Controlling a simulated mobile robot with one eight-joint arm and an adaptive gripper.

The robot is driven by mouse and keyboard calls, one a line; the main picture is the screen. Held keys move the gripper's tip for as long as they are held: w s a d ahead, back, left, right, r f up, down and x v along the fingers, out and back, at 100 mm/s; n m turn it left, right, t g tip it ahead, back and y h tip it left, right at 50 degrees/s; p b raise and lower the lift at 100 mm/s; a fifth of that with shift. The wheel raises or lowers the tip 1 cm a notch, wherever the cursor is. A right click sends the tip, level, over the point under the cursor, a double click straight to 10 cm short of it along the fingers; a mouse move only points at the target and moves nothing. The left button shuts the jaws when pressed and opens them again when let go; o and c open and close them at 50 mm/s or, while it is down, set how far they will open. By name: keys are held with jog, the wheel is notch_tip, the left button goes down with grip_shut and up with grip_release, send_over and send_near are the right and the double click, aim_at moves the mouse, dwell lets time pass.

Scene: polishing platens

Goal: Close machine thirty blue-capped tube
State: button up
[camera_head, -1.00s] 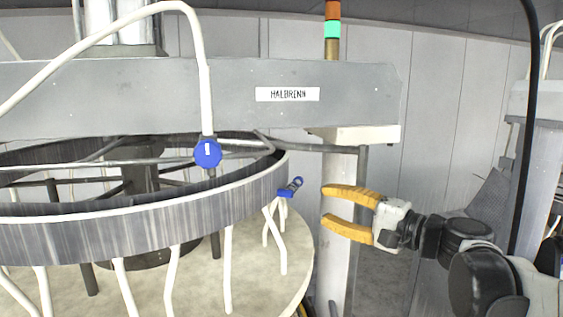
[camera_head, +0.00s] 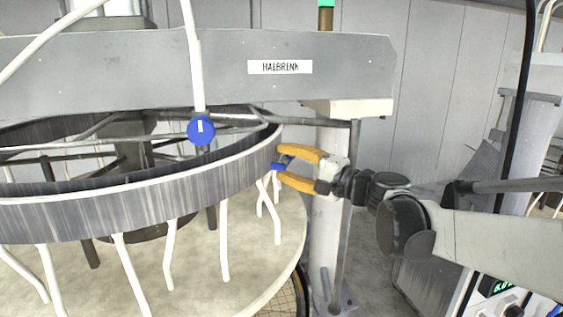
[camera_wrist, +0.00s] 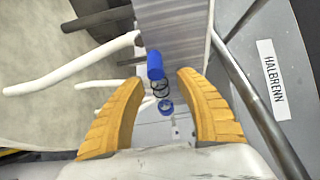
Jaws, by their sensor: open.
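A small blue fitting (camera_head: 276,166) sits at the right outer side of the grey ring, where thin white tubes hang down. In the wrist view it shows as a blue cylinder (camera_wrist: 155,65) with dark coils beside it and a blue ring (camera_wrist: 166,105) closer to my palm. My gripper (camera_head: 284,164) is open, its two orange fingers on either side of the fitting. In the wrist view the fingertips (camera_wrist: 161,80) stand apart, with gaps to the blue parts between them. A round blue knob (camera_head: 201,130) with a white mark sits on a thick white hose, left of my gripper.
The grey ring (camera_head: 120,205) stands above a round pale platen (camera_head: 190,262). A grey beam labelled HALBRENN (camera_head: 280,67) crosses above, and a pale post (camera_head: 327,225) stands behind my gripper. White tubes (camera_head: 224,240) hang under the ring. Open floor lies right of the post.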

jog(key=shift+d, duration=0.1)
grip_shut()
jog(key=shift+n+b, duration=0.3)
jog(key=n+b, duration=0.1)
jog(key=n+y+b, duration=0.1)
jog(key=n, duration=0.1)
jog(key=shift+s+r+t, duration=0.15)
jog(key=shift+r+t, duration=0.25)
jog(key=shift+s+r+n+y+b, duration=0.1)
jog(key=shift+r+n+y+b, duration=0.2)
jog(key=shift+n, duration=0.4)
jog(key=shift+s+r+n+y+b, duration=0.1)
jog(key=shift+n+y+b, duration=0.3)
jog(key=shift+n, duration=0.3)
jog(key=shift+r+n+y+b, duration=0.2)
jog(key=shift+n+b, duration=0.25)
jog(key=shift+n, duration=0.25)
grip_release()
jog(key=shift+a, duration=0.2)
jog(key=shift+d, duration=0.1)
